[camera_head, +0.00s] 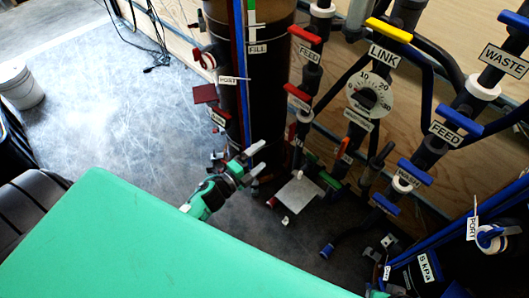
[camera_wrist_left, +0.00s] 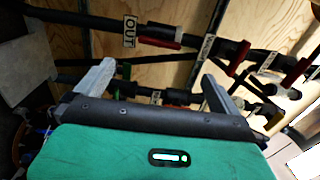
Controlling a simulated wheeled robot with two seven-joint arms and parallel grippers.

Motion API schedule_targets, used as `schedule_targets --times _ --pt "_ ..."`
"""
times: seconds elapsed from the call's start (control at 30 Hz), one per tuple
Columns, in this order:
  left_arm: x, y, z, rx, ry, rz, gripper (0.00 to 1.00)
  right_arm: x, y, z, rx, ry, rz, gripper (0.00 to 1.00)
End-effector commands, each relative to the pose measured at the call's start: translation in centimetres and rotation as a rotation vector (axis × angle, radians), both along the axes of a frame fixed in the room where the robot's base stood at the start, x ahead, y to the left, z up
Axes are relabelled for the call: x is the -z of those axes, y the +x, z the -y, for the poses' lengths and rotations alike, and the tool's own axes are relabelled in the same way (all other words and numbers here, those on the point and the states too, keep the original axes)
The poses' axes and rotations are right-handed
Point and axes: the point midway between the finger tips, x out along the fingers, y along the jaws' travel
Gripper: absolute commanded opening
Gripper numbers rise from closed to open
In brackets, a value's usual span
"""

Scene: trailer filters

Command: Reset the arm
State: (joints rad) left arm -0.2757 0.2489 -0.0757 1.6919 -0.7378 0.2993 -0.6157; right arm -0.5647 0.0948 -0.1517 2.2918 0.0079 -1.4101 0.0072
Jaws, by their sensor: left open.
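My left gripper (camera_head: 259,161) is in front of the dark cylinder (camera_head: 270,80), near the middle of the head view. In the left wrist view its two grey fingers (camera_wrist_left: 155,88) stand wide apart with nothing between them. Pipes and a wooden panel lie beyond the fingers. Pale and green parts at the lower right of the head view may belong to my right gripper (camera_head: 382,250); they are small and dark, and its jaws cannot be made out.
Pipes with red, yellow and blue valve handles and a dial (camera_head: 371,97) line the wooden wall (camera_head: 460,165). A blue-banded tank stands lower right. A white bucket (camera_head: 20,86) stands at the left. The grey floor (camera_head: 120,110) between is mostly clear.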

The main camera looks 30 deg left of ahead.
Motion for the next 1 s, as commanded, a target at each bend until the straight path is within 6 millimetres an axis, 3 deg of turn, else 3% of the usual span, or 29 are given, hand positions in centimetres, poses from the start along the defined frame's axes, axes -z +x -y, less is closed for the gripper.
schedule_targets --times 0.37,0.67,0.87,1.0 --pt "0.0 -0.2 -0.1 0.0 0.0 -0.001 1.0 0.3 -0.7 0.0 0.0 0.001 -0.015 0.36" --pt "0.0 -0.3 -0.2 -0.022 -0.018 -0.017 1.0 -0.1 0.0 -0.1 0.002 0.004 0.0 0.36" --pt "0.1 -1.1 -1.4 -0.201 -0.195 -0.158 1.0 0.0 -0.2 -0.1 0.001 0.002 -0.002 0.36" --pt "0.8 -2.8 -2.3 -0.381 -0.387 -0.325 1.0 0.0 -0.2 0.0 0.001 0.002 -0.003 0.36"
